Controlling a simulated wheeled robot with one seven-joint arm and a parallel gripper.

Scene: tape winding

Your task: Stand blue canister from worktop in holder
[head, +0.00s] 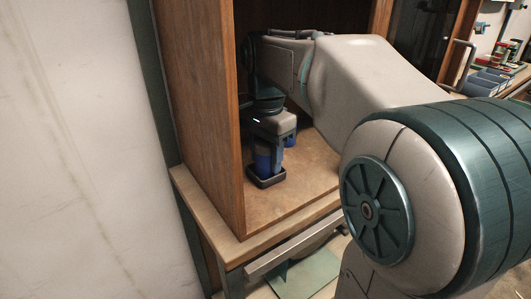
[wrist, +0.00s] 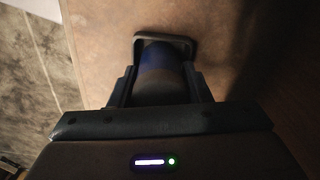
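The blue canister (head: 262,160) stands upright at the dark holder (head: 268,182) on the worktop (head: 310,170) inside the wooden cabinet; its lower end is inside the holder's rim. In the wrist view the canister (wrist: 160,72) is between the two fingers, and the holder's dark rim (wrist: 181,40) shows around its far end. My gripper (head: 272,150) points down over the canister. Its fingers (wrist: 160,90) lie close on both sides with no clear gap, so it looks shut on the canister. Whether the canister's base touches the holder's floor is hidden.
The cabinet's wooden side panel (head: 205,110) stands close on the left. Bare worktop lies to the right of the holder. Blue bins (head: 480,84) stand on a far bench.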

